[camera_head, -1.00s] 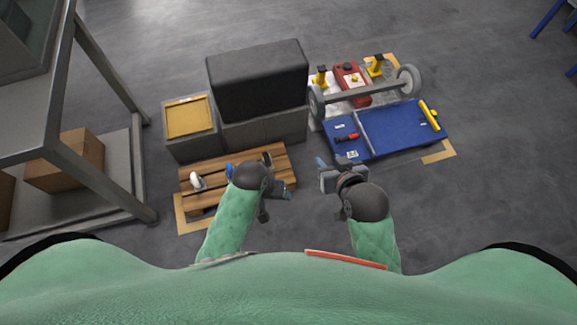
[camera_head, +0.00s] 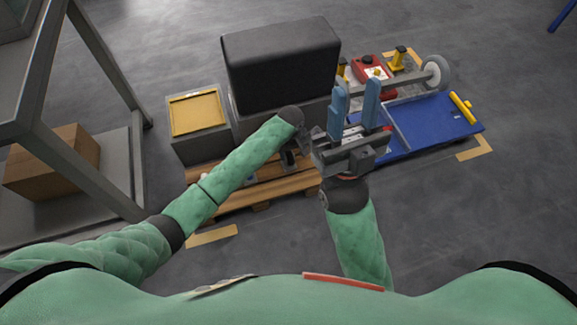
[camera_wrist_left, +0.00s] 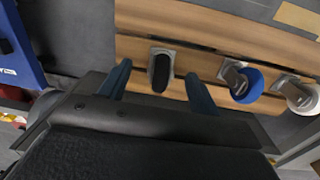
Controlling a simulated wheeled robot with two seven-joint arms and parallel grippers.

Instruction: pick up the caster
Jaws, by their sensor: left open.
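Casters stand on a wooden pallet (camera_head: 262,192). In the left wrist view, a caster with a black wheel (camera_wrist_left: 160,72) lies between the fingertips of my open left gripper (camera_wrist_left: 158,72), with no visible grip on it. To its right are a caster with a blue wheel (camera_wrist_left: 246,84) and one with a pale wheel (camera_wrist_left: 302,97). In the head view my left gripper (camera_head: 296,152) is over the pallet's right part, where the arm hides most of the casters. My right gripper (camera_head: 356,92) is open, its blue fingers apart and empty.
A black box (camera_head: 280,70) on a grey base and a grey bin with a yellow top (camera_head: 197,115) stand behind the pallet. A blue panel (camera_head: 430,122) and an axle with wheels (camera_head: 437,72) lie at right. A metal shelf (camera_head: 100,110) stands left.

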